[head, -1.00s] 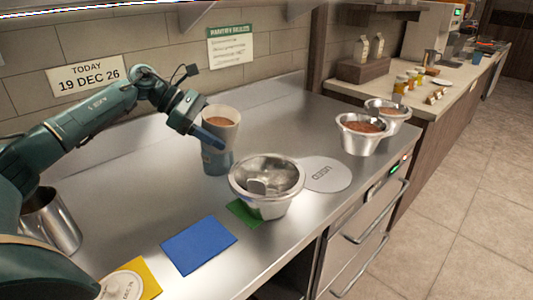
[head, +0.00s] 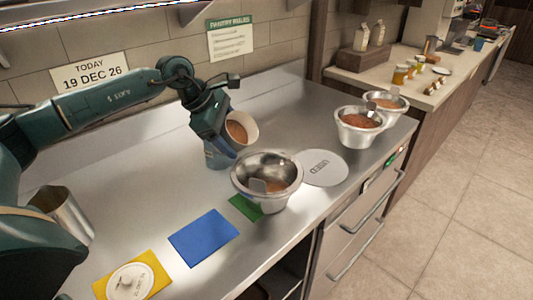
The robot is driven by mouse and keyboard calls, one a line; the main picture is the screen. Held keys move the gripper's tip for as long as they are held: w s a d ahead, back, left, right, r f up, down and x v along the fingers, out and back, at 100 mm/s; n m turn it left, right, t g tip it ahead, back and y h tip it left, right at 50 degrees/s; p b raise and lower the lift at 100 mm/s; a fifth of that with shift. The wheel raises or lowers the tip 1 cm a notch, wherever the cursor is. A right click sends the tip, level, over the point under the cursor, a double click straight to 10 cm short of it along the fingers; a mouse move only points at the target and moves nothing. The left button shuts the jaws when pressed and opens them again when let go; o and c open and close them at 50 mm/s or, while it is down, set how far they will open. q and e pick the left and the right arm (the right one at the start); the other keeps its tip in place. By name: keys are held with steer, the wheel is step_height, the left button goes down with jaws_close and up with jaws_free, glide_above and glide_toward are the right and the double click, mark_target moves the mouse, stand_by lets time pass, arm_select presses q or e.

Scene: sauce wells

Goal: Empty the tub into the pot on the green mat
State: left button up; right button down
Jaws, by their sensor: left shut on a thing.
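My left gripper (head: 226,145) is shut on the pale tub (head: 243,127), which holds brown sauce. The tub is tilted, its open mouth facing right toward the pot, above and behind the pot's rim. A metal pot (head: 267,170) stands upright on the green mat (head: 242,206), covering most of it. A patch of brown and a small grey piece show inside the pot. No falling stream is clearly visible between tub and pot. A blue-grey shape below the tub is partly hidden by the gripper. My right gripper is not in view.
A blue mat (head: 203,237) is empty. A yellow mat (head: 153,262) bears a round white lid. A white disc marked USED (head: 322,168) lies right of the pot. Two filled metal pots (head: 358,130) (head: 386,104) stand farther right. A metal cup (head: 64,214) is at left.

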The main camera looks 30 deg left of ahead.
arm_select(q)
steer(key=shift+d+r+y, duration=0.15)
steer(key=shift+r+y, duration=0.05)
steer(key=shift+y, duration=0.1)
steer(key=shift+r+p, duration=0.25)
steer(key=shift+p, duration=0.25)
steer(key=shift+y, duration=0.5)
steer(key=shift+r+p, duration=0.1)
steer(key=shift+p, duration=0.25)
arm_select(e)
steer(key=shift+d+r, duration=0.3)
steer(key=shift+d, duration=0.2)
arm_select(q)
steer(key=shift+y, duration=0.3)
steer(key=shift+d+r+m+y+p, duration=0.1)
steer(key=shift+r+m+y+p, duration=0.15)
steer(key=shift+m+y+p, duration=0.1)
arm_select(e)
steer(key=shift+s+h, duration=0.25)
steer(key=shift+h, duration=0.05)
arm_select(q)
steer(key=shift+d+r+y, duration=0.1)
steer(key=shift+r+y, duration=0.05)
steer(key=shift+y, duration=0.2)
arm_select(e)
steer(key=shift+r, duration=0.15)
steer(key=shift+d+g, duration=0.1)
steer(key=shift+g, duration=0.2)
